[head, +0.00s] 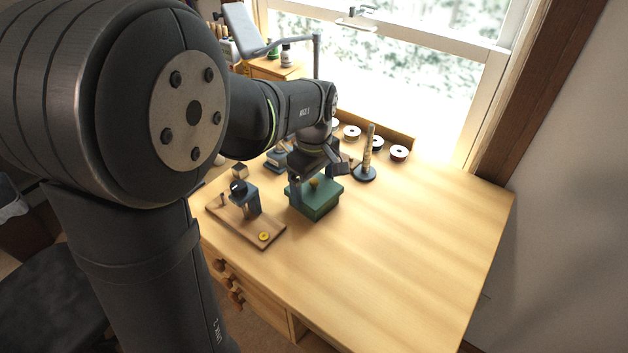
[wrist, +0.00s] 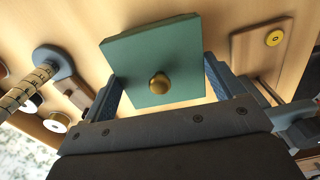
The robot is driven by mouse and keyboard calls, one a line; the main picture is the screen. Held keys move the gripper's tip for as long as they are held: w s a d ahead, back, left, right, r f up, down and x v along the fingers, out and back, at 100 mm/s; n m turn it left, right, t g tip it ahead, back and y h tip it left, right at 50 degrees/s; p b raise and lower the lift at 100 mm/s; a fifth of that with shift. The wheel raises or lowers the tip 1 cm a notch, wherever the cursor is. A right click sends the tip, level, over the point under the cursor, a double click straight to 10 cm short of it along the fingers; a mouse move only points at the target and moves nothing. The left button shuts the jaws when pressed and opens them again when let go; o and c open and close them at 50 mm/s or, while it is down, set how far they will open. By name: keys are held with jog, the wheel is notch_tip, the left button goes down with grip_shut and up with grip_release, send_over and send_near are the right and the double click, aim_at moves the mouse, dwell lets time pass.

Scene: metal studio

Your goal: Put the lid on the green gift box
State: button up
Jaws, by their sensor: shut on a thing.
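The green lid (wrist: 140,60) is a square plate with a round gold knob (wrist: 159,83) at its middle. My gripper (wrist: 163,88) is shut on the lid, with one blue-padded finger at each side edge. In the head view the lid (head: 333,190) lies level directly over the green gift box (head: 318,210), which stands on the table. Whether the lid rests fully on the box or hovers just above it I cannot tell. The lid hides the box in the wrist view. My gripper (head: 314,182) partly covers the lid in the head view.
A wooden board (head: 222,212) with a dark blue stand and a yellow disc (head: 264,236) lies left of the box. A ringed post (head: 367,155) stands behind it to the right. Several white spools (head: 398,153) line the back edge. The table's right and front are clear (head: 410,240).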

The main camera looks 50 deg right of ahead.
jog(key=shift+f, duration=0.15)
jog(key=o, duration=0.8)
jog(key=shift+c, duration=0.2)
notch_tip(320, 180, up, 18)
jog(key=shift+f, duration=0.25)
notch_tip(320, 180, down, 17)
jog(key=shift+f, duration=0.2)
jog(key=shift+r, duration=0.1)
dwell(0.5)
